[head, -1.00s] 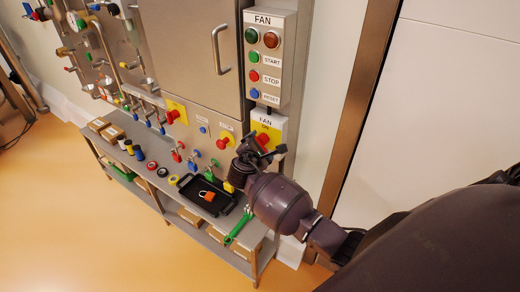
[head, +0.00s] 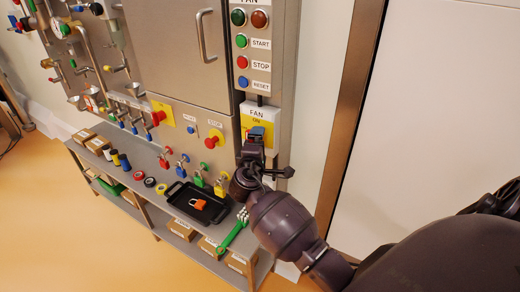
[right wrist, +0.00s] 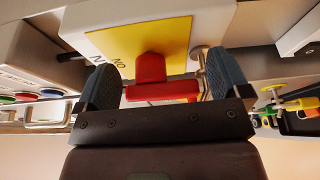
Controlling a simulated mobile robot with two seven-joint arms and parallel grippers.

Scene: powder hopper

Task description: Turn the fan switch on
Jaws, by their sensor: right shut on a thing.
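The fan switch box (head: 264,115) is white with a yellow plate marked ON, below the fan button panel. In the right wrist view the red handle (right wrist: 152,70) stands out from the yellow plate (right wrist: 120,48). Its red crossbar lies between the two blue-grey finger pads of my right gripper (right wrist: 163,84), which is shut on it. My left gripper is in neither view.
The panel (head: 259,50) with START, STOP and RESET buttons is above the switch. A red emergency knob (head: 212,141) is to its left.

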